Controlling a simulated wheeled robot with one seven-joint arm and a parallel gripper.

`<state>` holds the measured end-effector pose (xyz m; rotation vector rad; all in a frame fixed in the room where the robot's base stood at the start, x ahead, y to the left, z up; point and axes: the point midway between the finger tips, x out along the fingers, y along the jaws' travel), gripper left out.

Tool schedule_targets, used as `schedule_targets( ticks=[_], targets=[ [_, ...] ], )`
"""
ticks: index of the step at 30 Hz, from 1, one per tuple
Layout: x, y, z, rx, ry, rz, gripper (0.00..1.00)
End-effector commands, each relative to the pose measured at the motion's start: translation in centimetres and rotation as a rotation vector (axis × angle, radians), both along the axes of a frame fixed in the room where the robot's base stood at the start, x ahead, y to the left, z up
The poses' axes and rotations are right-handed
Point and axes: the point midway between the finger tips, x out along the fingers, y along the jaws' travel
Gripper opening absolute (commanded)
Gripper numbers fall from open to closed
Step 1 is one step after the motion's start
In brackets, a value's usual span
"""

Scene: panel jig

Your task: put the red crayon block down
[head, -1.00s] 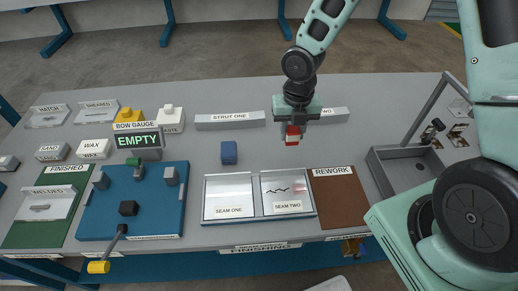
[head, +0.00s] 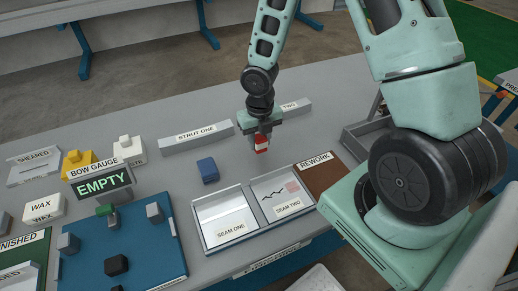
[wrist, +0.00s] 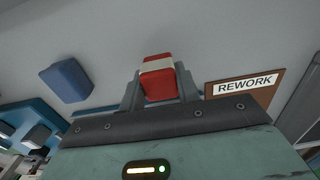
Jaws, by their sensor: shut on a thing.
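The red crayon block (head: 261,144), red with a white band, is held between the fingers of my gripper (head: 261,137). In the wrist view the block (wrist: 159,80) sits between the two grey fingertips of my gripper (wrist: 160,88). The gripper is shut on it, over the grey bench behind the seam tray. I cannot tell whether the block touches the bench. Part of the block is hidden by the fingers.
A blue block (head: 208,170) lies left of my gripper. The seam tray (head: 243,193) and brown REWORK pad (head: 320,177) are in front. STRUT ONE (head: 196,138) lies behind left, STRUT TWO (head: 292,107) behind right. Bare bench lies between the blue block and my gripper.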

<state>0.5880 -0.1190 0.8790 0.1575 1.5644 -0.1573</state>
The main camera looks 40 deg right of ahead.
Motion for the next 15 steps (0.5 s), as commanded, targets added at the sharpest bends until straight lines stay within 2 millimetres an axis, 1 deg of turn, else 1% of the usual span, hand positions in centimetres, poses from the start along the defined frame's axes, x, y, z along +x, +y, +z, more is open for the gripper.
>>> schedule_targets(
  ticks=[1,3,6,15],
  targets=[
    [-0.1,0.1,-1.0,-0.001,0.002,0.003,0.14],
    [-0.1,0.1,-2.1,0.0,0.003,0.003,0.14],
    [0.0,0.1,-3.2,-0.001,0.002,0.002,0.14],
    [0.0,0.0,-3.4,0.0,-0.001,0.001,0.14]
  ],
)
